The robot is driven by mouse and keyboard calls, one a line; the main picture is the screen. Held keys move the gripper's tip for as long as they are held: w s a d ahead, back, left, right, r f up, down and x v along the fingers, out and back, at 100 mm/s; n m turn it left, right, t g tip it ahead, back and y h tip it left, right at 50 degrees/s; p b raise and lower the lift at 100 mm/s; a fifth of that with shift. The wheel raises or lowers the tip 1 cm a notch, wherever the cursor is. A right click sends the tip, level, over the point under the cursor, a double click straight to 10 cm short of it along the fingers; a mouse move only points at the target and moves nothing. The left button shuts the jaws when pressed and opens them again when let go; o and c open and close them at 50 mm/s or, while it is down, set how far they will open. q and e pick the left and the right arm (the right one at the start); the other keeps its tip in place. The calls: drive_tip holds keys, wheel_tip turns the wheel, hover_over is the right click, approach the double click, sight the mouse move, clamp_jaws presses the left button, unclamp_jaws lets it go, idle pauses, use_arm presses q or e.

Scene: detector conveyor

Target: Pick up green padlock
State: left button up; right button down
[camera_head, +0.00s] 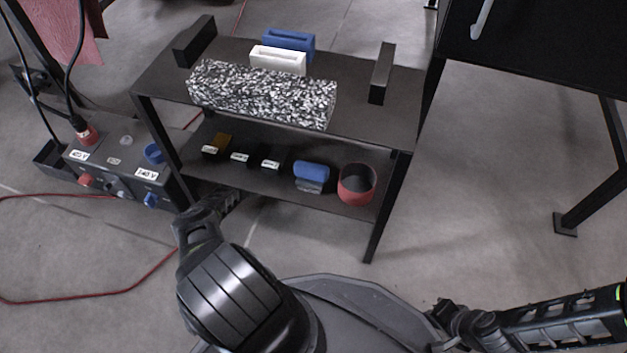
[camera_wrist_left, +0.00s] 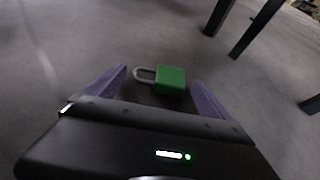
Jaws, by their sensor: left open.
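The green padlock (camera_wrist_left: 171,80) has a grey shackle that points left in the left wrist view. It lies on a grey surface, with a dark shadow at its lower edge. My left gripper (camera_wrist_left: 158,76) is open, with one purple finger on each side of the padlock and visible gaps to both. In the head view my left arm reaches toward the left end of the lower shelf, where its fingers cannot be made out. The padlock cannot be seen in the head view. Part of my right arm shows at the lower right, but its fingers are not visible.
A dark two-level shelf (camera_head: 400,120) carries a speckled block (camera_head: 262,94), white and blue holders on top. Below are small labelled items, a blue item (camera_head: 311,171) and a red round container (camera_head: 357,184). A control box (camera_head: 118,165) stands left; a black table (camera_head: 540,40) stands right.

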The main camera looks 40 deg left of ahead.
idle(0.6)
use_arm(q)
drive_tip(key=c, duration=1.5)
drive_tip(key=shift+c, duration=0.2)
drive_tip(key=shift+r, duration=0.1)
